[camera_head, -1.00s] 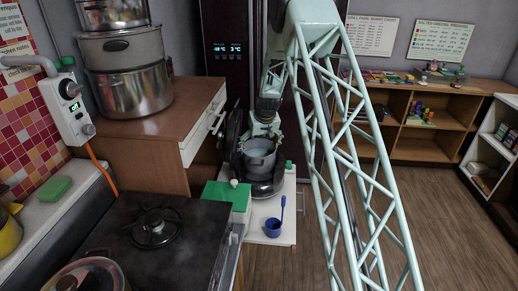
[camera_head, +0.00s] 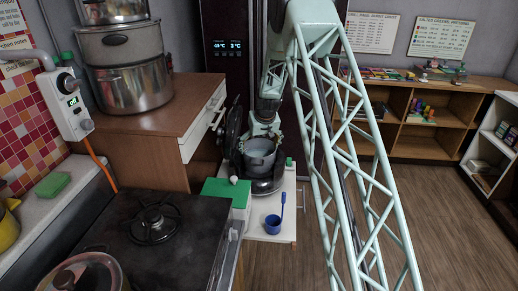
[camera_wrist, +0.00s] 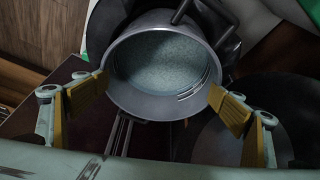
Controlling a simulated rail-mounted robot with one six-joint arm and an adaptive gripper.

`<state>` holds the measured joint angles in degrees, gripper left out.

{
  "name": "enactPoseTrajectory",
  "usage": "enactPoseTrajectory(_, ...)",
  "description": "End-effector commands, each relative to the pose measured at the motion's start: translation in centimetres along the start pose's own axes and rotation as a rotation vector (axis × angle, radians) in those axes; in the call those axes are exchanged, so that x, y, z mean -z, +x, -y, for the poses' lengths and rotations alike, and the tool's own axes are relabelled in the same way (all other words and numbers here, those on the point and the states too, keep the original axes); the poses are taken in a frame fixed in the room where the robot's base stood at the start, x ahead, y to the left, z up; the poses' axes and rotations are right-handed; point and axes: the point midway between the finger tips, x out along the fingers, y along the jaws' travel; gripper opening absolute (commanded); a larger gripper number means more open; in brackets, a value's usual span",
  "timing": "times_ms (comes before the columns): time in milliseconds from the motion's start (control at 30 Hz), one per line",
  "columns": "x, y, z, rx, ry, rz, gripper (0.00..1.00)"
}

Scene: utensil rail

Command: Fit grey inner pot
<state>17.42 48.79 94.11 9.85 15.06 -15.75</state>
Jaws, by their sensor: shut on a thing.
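The grey inner pot (camera_head: 260,158) is upright over the black cooker (camera_head: 268,187) in the head view. The cooker's lid (camera_head: 233,128) stands open on the left. In the wrist view the pot (camera_wrist: 150,106) shows its round rim and speckled inside. My gripper (camera_wrist: 160,88) is shut on the pot, with one yellow finger pad against each side of the wall. In the head view my gripper (camera_head: 264,131) comes down from above the pot. I cannot tell whether the pot's base touches the cooker's inside.
The cooker stands on a white board (camera_head: 277,232) with a blue ladle cup (camera_head: 273,224) in front. A green box (camera_head: 228,192) is close on the left. The stove (camera_head: 153,222) and wooden cabinet (camera_head: 165,120) are further left. Open floor lies to the right.

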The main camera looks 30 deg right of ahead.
Motion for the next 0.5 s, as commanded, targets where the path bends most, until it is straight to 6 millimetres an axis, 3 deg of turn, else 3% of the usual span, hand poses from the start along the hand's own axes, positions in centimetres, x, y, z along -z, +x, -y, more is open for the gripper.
enactPoseTrajectory(500, -0.22, 0.88, -0.02, -0.001, 0.0, -0.003, 0.56)
